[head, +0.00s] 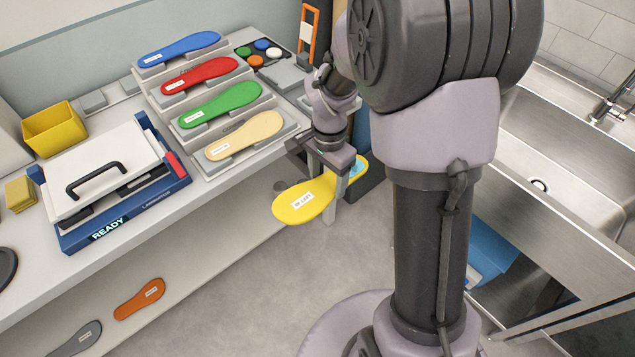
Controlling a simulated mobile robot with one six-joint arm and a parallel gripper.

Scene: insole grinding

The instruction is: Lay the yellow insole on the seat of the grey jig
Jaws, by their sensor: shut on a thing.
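The yellow insole (290,209) is held flat by my gripper (335,196), out past the bench's front edge and above the floor. My gripper is shut on it across its narrower part, and the fingers hide that part. The insole's wide end points left and shows a white label; the other end has a light blue patch. I cannot single out the grey jig for certain. A grey block (283,76) on the bench, partly hidden by my arm, may be part of it.
Blue (180,48), red (205,75), green (222,105) and beige (245,136) insoles lie on a stepped grey rack. A press marked READY (105,175) and a yellow bin (52,128) stand left. A steel sink (560,130) is right. Orange (139,298) and grey insoles lie below.

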